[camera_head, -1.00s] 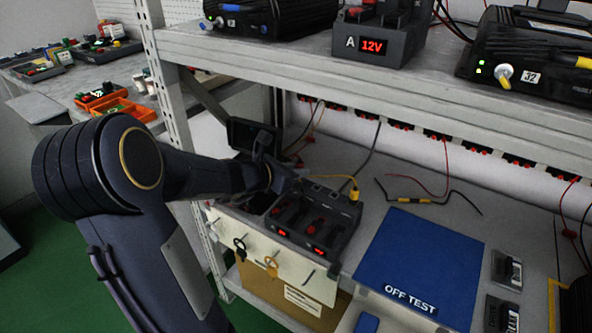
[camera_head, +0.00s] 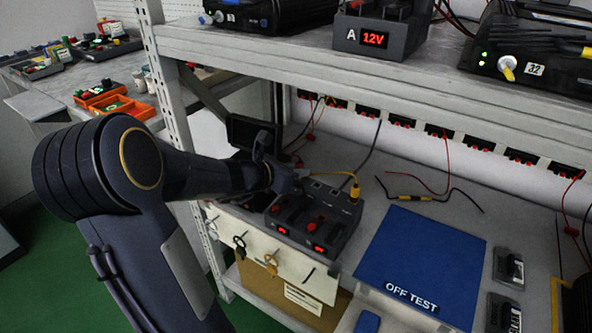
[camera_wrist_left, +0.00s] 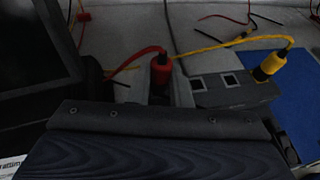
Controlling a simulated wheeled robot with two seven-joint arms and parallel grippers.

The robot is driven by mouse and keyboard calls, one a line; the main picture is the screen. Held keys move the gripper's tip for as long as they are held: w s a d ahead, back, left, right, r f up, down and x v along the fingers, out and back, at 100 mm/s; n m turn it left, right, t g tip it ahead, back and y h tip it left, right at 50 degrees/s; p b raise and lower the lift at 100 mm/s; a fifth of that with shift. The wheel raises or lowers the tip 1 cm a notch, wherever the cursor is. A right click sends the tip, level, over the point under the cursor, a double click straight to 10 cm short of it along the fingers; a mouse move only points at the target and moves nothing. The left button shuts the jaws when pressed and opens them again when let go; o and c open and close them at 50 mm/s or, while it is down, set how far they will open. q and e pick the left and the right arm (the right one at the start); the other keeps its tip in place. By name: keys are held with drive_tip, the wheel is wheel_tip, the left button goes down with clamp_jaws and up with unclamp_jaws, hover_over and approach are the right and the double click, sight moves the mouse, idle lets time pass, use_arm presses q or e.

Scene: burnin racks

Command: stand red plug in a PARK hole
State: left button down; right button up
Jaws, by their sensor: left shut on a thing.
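My left gripper (camera_head: 292,182) reaches in from the left over the back of a dark dock on the lower shelf. It is shut on the red plug (camera_wrist_left: 161,72), which shows upright with its red cable in the left wrist view. The head view hides the plug behind the gripper. A block with square holes (camera_wrist_left: 208,96) is just right of the red plug; it also shows in the head view (camera_head: 338,196). A yellow plug (camera_head: 355,191) stands at the block's right end, also in the left wrist view (camera_wrist_left: 266,69). I cannot read a PARK label.
The dock (camera_head: 300,224) has red-lit displays on its front. A blue OFF TEST mat (camera_head: 420,262) lies to the right. A dark screen (camera_head: 252,134) stands behind my left wrist. The upper shelf edge (camera_head: 330,72) runs overhead. A loose striped cable (camera_head: 412,198) lies behind the mat.

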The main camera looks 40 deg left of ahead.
use_arm(q)
drive_tip(key=shift+f+b, duration=0.3)
drive_tip(key=shift+b, duration=0.05)
idle(0.3)
drive_tip(key=c, duration=1.3)
unclamp_jaws()
drive_tip(key=shift+o, duration=0.7)
drive_tip(key=o, duration=0.3)
drive_tip(key=shift+r, duration=0.15)
drive_tip(key=shift+r+p, duration=2.55)
drive_tip(key=shift+r, duration=0.1)
